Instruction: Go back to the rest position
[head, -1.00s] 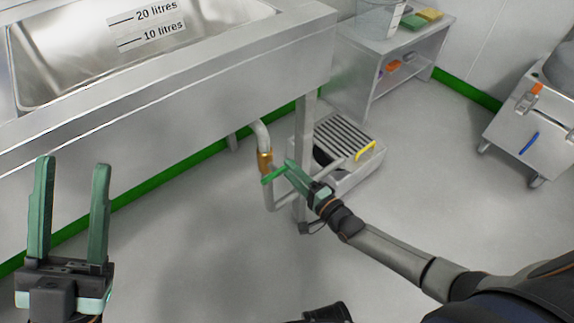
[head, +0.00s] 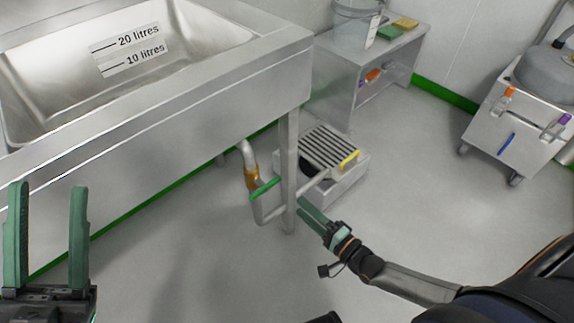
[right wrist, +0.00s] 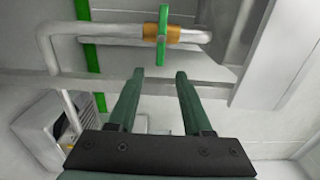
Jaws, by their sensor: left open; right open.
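My left gripper (head: 46,232) is open and empty in front of the steel sink's side, at the left of the head view. My right gripper (head: 306,208) is beside the sink leg, apart from the green valve handle (head: 265,188). In the right wrist view my right gripper (right wrist: 153,80) shows two spread fingers with nothing between them. The valve handle (right wrist: 163,36) is beyond the fingertips there, on a brass fitting (right wrist: 176,32) in the drain pipe.
The steel sink (head: 210,105) with litre marks fills the left. A floor unit with a slatted top (head: 330,147) and yellow handle stands behind the leg. A low steel table (head: 335,62) is at the back, a wheeled steel cart (head: 500,135) at right. Open floor lies between.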

